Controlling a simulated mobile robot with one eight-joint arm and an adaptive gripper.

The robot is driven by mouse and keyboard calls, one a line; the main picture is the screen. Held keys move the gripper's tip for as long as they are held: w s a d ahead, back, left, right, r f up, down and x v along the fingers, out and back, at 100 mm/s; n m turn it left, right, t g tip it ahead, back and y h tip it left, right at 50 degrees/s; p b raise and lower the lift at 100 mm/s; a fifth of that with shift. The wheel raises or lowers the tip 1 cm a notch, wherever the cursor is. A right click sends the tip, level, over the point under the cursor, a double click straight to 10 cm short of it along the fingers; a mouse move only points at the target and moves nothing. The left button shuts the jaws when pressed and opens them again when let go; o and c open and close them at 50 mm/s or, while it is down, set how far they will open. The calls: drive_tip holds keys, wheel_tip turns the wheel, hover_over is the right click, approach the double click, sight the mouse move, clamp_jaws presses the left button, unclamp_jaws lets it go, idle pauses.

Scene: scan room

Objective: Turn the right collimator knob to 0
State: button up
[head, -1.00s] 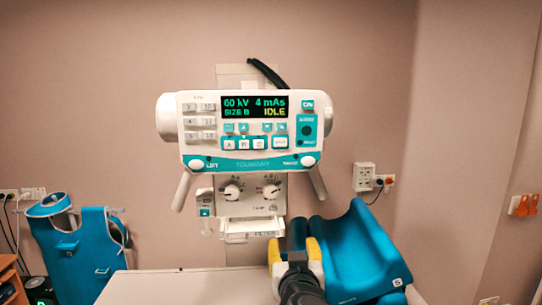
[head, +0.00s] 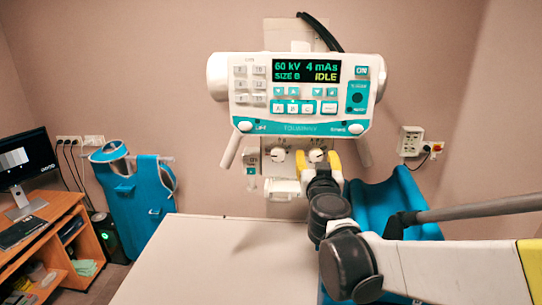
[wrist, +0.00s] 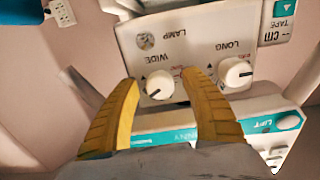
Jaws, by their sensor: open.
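The right collimator knob (head: 317,155) is a white round knob on the white collimator panel. In the wrist view, which shows the panel upside down, this knob (wrist: 159,85) sits below the word WIDE and has a dark pointer line. My gripper (head: 317,158) is open, with one yellow finger on each side of the knob. In the wrist view my gripper (wrist: 159,80) has the knob between its fingertips, with gaps showing on both sides. I cannot tell how far the fingertips reach over it. The other knob (wrist: 235,72), marked LONG, is outside the fingers.
The console (head: 300,95) with its display reading IDLE hangs just above the knobs, its two handles slanting down. The white table (head: 215,255) lies below. A blue padded support (head: 380,200) stands close right of my gripper. A desk with a monitor (head: 27,158) is far left.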

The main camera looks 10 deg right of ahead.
drive_tip(key=shift+w, duration=0.25)
clamp_jaws()
